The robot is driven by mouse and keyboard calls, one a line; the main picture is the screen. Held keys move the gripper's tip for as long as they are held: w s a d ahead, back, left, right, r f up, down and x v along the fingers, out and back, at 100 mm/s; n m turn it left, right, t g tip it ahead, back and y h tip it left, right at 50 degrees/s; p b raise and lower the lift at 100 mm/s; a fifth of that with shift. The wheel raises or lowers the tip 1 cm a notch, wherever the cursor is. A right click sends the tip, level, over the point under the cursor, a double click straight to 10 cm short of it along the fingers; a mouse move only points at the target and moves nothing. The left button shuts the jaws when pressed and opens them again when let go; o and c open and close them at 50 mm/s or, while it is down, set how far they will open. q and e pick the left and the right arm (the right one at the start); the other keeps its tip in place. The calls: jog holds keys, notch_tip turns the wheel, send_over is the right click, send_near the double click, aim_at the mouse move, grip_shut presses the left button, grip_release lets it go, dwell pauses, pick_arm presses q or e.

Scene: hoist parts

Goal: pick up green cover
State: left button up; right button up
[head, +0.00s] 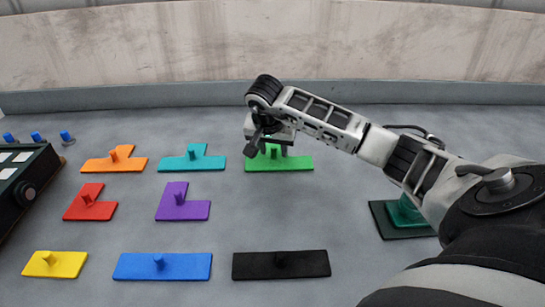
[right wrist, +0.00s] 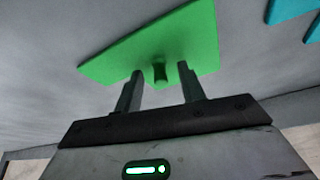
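The green cover (head: 297,164) is a flat rectangular plate with a short upright knob, lying on the grey table in the back row. In the right wrist view the green cover (right wrist: 130,53) fills the upper middle, with its knob (right wrist: 159,75) between the finger ends. My right gripper (head: 264,150) is directly over the cover. Its two fingers (right wrist: 157,82) are open, one on each side of the knob, with gaps showing. The gripper hides part of the cover in the head view. My left gripper is not in view.
Teal (head: 193,160) and orange (head: 114,160) covers lie left of the green one. Purple (head: 183,205), red (head: 89,204), yellow (head: 56,265), blue (head: 162,267) and black (head: 281,265) covers lie nearer. A dark device (head: 22,190) stands at left. A dark green base (head: 393,222) is at right.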

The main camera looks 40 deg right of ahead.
jog(key=shift+f, duration=0.2)
grip_shut()
jog(key=shift+w+r, duration=0.1)
